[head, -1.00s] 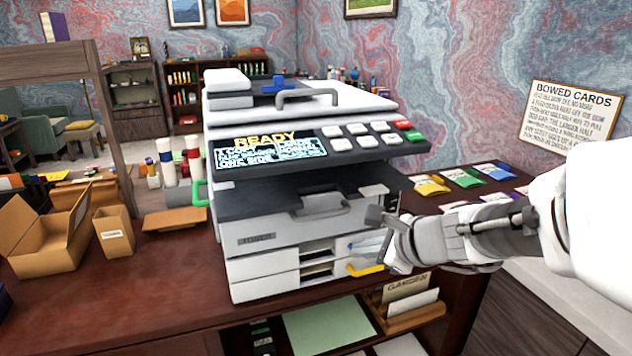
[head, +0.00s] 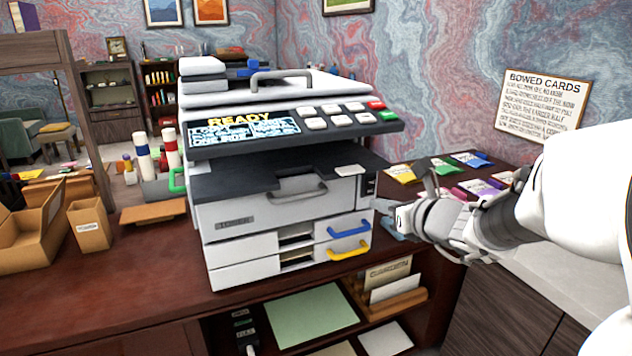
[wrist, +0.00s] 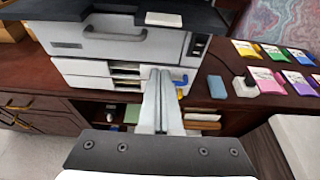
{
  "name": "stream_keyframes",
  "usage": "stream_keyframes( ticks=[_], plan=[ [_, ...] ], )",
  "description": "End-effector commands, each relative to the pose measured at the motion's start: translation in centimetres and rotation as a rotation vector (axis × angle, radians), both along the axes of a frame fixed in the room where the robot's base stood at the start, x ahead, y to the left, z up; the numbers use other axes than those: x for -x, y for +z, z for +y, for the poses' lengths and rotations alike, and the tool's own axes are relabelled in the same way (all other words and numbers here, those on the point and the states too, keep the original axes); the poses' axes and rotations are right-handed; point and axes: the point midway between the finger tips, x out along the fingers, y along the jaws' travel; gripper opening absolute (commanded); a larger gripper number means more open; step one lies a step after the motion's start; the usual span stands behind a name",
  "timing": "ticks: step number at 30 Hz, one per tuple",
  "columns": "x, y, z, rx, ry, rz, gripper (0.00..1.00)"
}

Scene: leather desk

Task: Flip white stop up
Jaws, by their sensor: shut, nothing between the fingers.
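The white stop (head: 349,170) is a small white tab lying flat at the right end of the copier's dark output tray (head: 235,178). In the wrist view the white stop (wrist: 166,19) shows at the top, on the tray's front edge. My gripper (head: 384,208) is shut and empty, at the right of the copier and lower than the stop, apart from it. In the wrist view my gripper's fingers (wrist: 160,72) are together, pointing toward the copier's front. The stop is fully visible in the head view.
The copier has a grey handle (head: 297,193), a blue drawer handle (head: 349,228) and a yellow one (head: 349,250). Coloured card packs (head: 440,168) lie on the desk at the right. A wall sign (head: 543,105) hangs behind. A paper shelf (head: 310,318) is below.

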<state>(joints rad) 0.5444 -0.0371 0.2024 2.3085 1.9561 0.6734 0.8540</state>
Motion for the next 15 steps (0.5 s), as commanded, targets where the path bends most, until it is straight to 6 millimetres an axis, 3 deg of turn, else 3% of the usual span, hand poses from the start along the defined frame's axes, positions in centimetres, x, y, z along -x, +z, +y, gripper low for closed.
stream_keyframes(
  ticks=[5, 15],
  plan=[
    [-1.1, -0.6, 0.4, 0.001, 0.003, 0.001, 0.0],
    [-6.8, -2.9, 2.3, -0.002, 0.003, 0.002, 0.0]
  ],
)
